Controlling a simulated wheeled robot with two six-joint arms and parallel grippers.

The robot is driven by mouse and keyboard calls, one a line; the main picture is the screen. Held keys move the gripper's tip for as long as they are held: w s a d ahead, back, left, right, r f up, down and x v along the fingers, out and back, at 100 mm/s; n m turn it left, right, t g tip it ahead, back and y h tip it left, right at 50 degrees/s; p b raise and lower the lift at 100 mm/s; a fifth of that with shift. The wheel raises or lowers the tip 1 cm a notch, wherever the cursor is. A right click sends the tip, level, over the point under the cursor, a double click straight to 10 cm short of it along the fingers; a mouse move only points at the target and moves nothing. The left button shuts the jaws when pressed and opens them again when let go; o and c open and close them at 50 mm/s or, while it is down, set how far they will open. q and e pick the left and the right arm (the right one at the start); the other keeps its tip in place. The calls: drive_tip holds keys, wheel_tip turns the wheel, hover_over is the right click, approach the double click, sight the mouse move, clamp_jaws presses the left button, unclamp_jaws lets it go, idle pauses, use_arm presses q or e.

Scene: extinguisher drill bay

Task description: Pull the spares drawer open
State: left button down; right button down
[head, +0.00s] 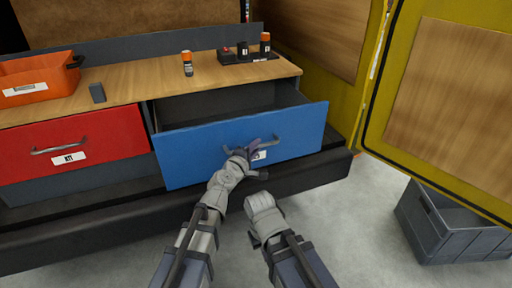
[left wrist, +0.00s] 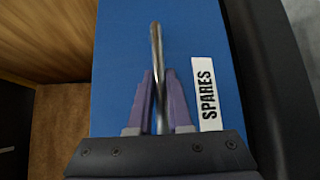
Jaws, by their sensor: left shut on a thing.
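The blue spares drawer (head: 195,156) stands pulled out from under the wooden worktop, and its dark inside shows behind the front. Its grey bar handle (head: 273,140) runs across the front. My left gripper (head: 253,148) is at the handle, partly covering it and the white label. In the left wrist view the purple fingers of my left gripper (left wrist: 159,98) are shut around the handle (left wrist: 156,42), beside the label (left wrist: 207,92) reading SPARES. My right arm shows low in the head view, but its fingers cannot be seen.
A red drawer (head: 95,138) is shut at the left. On the worktop (head: 140,85) are an orange bin (head: 40,92), a grey block (head: 97,92), an orange-topped canister (head: 187,64) and a dark holder (head: 248,57). A grey crate (head: 455,228) stands on the floor at right, below a yellow door (head: 376,110).

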use_arm(q)
drive_tip(key=shift+s+d, duration=0.15)
drive_tip(key=shift+s, duration=0.3)
use_arm(e)
drive_tip(key=shift+s+d, duration=0.15)
drive_tip(key=shift+s, duration=0.3)
use_arm(q)
drive_tip(key=c, duration=0.8)
unclamp_jaws()
drive_tip(key=shift+c, duration=0.2)
drive_tip(key=p+v, duration=0.1)
drive_tip(key=v, duration=0.6)
drive_tip(key=shift+s, duration=0.4)
use_arm(e)
drive_tip(key=shift+s+a+r, duration=0.25)
drive_tip(key=shift+s+a, duration=0.05)
drive_tip(key=shift+a, duration=0.2)
drive_tip(key=shift+s+a+r, duration=0.25)
drive_tip(key=shift+a, duration=0.25)
